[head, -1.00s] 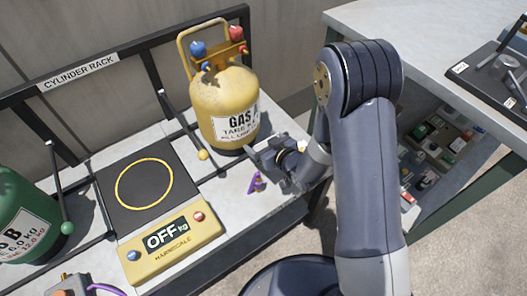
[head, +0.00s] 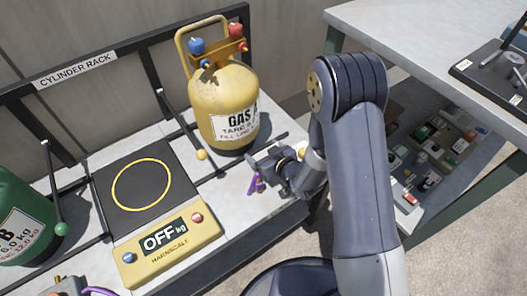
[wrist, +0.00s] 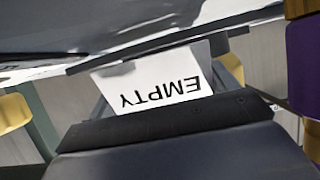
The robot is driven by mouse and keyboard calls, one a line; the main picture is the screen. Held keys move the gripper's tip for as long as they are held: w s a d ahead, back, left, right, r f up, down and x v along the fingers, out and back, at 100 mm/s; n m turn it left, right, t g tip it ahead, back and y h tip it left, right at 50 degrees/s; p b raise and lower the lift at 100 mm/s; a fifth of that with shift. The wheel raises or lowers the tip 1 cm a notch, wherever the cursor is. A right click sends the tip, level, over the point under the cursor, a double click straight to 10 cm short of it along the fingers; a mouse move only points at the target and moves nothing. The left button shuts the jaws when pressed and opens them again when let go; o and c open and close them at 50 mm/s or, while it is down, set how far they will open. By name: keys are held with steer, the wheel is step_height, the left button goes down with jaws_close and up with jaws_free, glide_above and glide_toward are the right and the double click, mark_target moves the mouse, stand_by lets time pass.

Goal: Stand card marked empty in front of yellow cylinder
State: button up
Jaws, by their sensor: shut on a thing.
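The white card marked EMPTY (wrist: 165,85) shows in the wrist view, its lettering upside down and its lower edge behind a dark bar. In the head view I cannot make out the card; my gripper and arm seem to hide it. My gripper (head: 265,168) is shut on the card, low over the shelf at the front right of the yellow cylinder (head: 225,95). The cylinder stands upright, its GAS label partly cut off from view at the right.
A small purple thing (head: 257,184) shows beside my gripper. The scale (head: 170,244) reads OFF; its dark plate (head: 120,215) is bare. A green cylinder (head: 22,215) stands at far left. A black rack rail (head: 75,68) runs behind. A grey table (head: 420,40) is at right.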

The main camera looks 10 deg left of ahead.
steer(key=shift+f, duration=0.2)
steer(key=o, duration=0.7)
steer(key=shift+r, duration=0.1)
steer(key=shift+r+p, duration=0.65)
steer(key=shift+p, duration=0.2)
steer(key=v, duration=1.2)
steer(key=shift+f+p, duration=0.15)
steer(key=shift+p, duration=0.25)
steer(key=b+x, duration=0.1)
steer(key=x, duration=1.1)
steer(key=shift+f+b, duration=0.25)
steer(key=shift+b, duration=0.1)
steer(key=shift+f+b, duration=0.45)
steer(key=shift+b, duration=0.15)
steer(key=shift+r+p, duration=0.3)
steer(key=shift+p, duration=0.05)
